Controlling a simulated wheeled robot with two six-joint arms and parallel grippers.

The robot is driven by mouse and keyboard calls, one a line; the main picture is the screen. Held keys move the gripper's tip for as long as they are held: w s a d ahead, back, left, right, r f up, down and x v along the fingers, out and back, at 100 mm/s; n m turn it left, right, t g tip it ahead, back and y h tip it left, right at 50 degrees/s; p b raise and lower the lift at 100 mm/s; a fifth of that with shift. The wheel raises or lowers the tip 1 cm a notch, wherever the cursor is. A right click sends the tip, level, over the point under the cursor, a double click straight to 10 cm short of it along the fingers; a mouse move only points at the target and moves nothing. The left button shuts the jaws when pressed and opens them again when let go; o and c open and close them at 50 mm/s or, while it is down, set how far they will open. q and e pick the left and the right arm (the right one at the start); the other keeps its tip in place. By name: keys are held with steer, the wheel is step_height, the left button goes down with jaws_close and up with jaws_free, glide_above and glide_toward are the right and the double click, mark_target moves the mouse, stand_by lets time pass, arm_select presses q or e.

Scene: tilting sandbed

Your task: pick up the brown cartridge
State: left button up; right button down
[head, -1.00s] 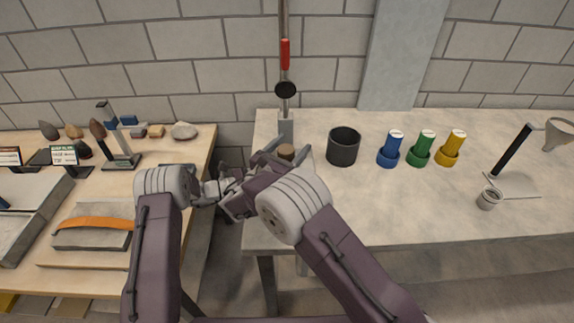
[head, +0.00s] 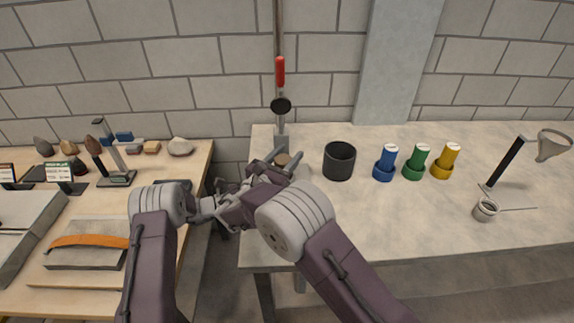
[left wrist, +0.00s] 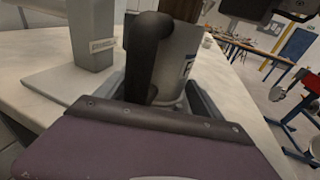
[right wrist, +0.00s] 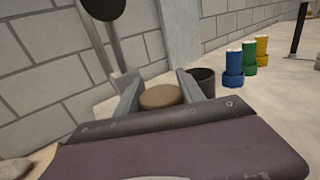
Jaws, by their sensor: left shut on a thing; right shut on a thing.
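The brown cartridge (head: 283,160) shows its round top between the fingers of my right gripper (head: 280,166) in the head view, left of a dark pot. In the right wrist view the brown top (right wrist: 160,97) sits between both fingers of my right gripper (right wrist: 158,92), which is shut on it. In the left wrist view my left gripper (left wrist: 160,95) is shut around a dark upright handle (left wrist: 150,48) in front of a pale metal cylinder (left wrist: 180,62). A brown piece (left wrist: 182,8) shows above that cylinder. The head view hides the left gripper's fingertips behind my right arm.
The dark pot (head: 339,161) stands right of the cartridge. Blue (head: 386,163), green (head: 417,162) and yellow (head: 445,162) cylinders stand beyond it. The right bench's front is clear.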

arm_select(q)
steer(key=shift+w+a, duration=0.15)
steer(key=shift+w, duration=0.05)
steer(key=shift+c, duration=0.2)
arm_select(e)
step_height(320, 180, up, 10)
steer(key=shift+r, duration=0.1)
steer(key=s, duration=1.8)
steer(key=shift+f, duration=0.2)
arm_select(q)
steer(key=o, duration=0.8)
steer(key=shift+o, duration=1.2)
steer(key=shift+w, duration=0.1)
steer(key=shift+a+f, duration=0.1)
steer(key=shift+f, duration=0.05)
steer(key=shift+a, duration=0.15)
steer(key=v, duration=1.1)
steer(key=shift+a, duration=0.4)
arm_select(e)
steer(key=shift+w+a+f, duration=0.1)
steer(key=shift+w, duration=0.1)
